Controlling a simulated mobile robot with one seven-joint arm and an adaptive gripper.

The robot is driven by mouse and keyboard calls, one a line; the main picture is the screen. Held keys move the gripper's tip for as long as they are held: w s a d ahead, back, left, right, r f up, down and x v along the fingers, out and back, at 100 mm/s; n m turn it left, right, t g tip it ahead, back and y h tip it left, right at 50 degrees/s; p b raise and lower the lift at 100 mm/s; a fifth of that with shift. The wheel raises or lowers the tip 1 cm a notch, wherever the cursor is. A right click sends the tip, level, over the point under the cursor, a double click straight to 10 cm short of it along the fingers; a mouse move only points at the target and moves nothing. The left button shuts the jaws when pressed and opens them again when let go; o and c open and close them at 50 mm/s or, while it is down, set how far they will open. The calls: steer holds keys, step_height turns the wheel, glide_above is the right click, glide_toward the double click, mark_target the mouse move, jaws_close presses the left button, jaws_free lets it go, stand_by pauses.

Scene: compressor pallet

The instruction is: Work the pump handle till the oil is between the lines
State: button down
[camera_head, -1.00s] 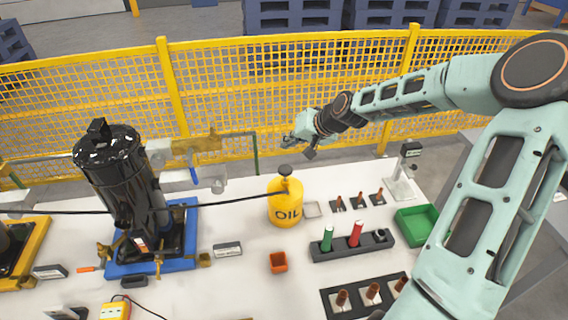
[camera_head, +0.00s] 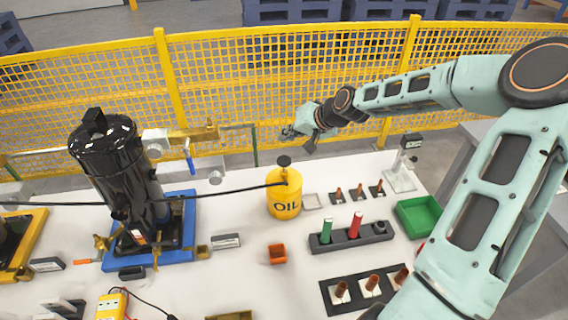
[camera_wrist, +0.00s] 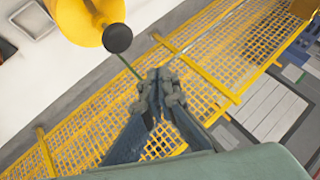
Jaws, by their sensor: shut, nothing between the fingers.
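The yellow oil can (camera_head: 284,206), marked OIL, stands upright on the white table near the middle of the head view. Its pump handle, a black knob (camera_head: 284,161), sits on top. In the wrist view the yellow can (camera_wrist: 75,18) is at the upper left with the black knob (camera_wrist: 117,38) nearest the camera. My gripper (camera_head: 290,132) is above and behind the knob in the head view, apart from it. In the wrist view the fingertips (camera_wrist: 160,88) are together and empty, below the knob. The black compressor (camera_head: 118,165) stands on a blue base at left; I cannot make out its oil level or lines.
A black hose runs from the can to the compressor. A grey rack (camera_head: 350,238) with green and red handled items, a green tray (camera_head: 418,216) and an orange cup (camera_head: 277,253) stand nearby. The yellow mesh fence (camera_head: 250,80) runs behind the table.

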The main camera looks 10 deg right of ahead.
mark_target(286, 161)
step_height(286, 161, down, 6)
steer(key=b, duration=0.3)
steer(key=shift+b, duration=0.3)
steer(key=shift+f, duration=0.1)
stand_by(0.9)
steer(key=shift+f, duration=0.3)
steer(key=shift+s+f+b, duration=0.15)
steer(key=shift+f+b, duration=1.25)
steer(key=shift+f, duration=0.4)
stand_by(1.3)
stand_by(0.4)
steer(key=shift+r+p, duration=1.6)
steer(key=shift+r, duration=0.55)
steer(key=shift+r+p, duration=1.85)
steer(key=shift+r, duration=0.7)
